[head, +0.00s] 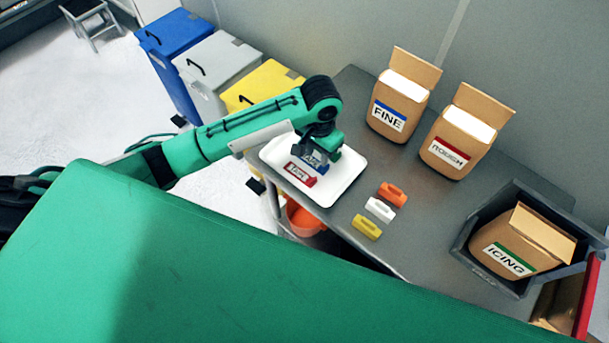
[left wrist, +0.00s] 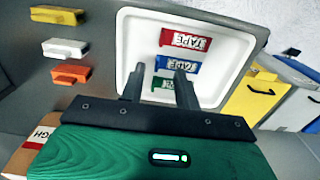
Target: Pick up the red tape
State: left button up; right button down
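The red tape (head: 301,173), a small red block with a white "TAPE" label, lies on the white tray (head: 335,191) on the grey table. In the left wrist view, the red tape (left wrist: 185,40) is farthest from the gripper. The blue tape (left wrist: 178,65) and green tape (left wrist: 166,84) lie below it there. My left gripper (head: 322,150) is over the tray, on the far side of the red tape. In the left wrist view, its fingers (left wrist: 159,70) are apart with nothing gripped, near the blue and green tapes. The green tape is hidden in the head view.
Orange (head: 392,194), white (head: 380,209) and yellow (head: 367,227) handled pieces sit beside the tray. Bags marked FINE (head: 388,117), ROUGH (head: 446,153) and ICING (head: 505,258) stand farther right; ICING is in a dark bin (head: 466,243). Blue, grey and yellow bins stand behind the arm.

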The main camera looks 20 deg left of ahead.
pick_arm(q)
jog(key=p, duration=0.1)
send_over(313, 180)
jog(key=f, duration=0.6)
jog(key=shift+w+d+f, duration=0.25)
jog(key=shift+w+f, duration=0.1)
jog(key=shift+f, duration=0.05)
jog(key=shift+s+a+f+p, duration=0.1)
jog(key=shift+f+p, duration=0.4)
jog(key=shift+f, duration=0.1)
jog(key=f, duration=0.1)
jog(key=f+p, duration=0.1)
jog(key=f, duration=0.1)
jog(key=shift+s+a+f, duration=0.15)
jog(key=shift+s+f, duration=0.05)
jog(key=shift+f, duration=0.45)
grip_shut()
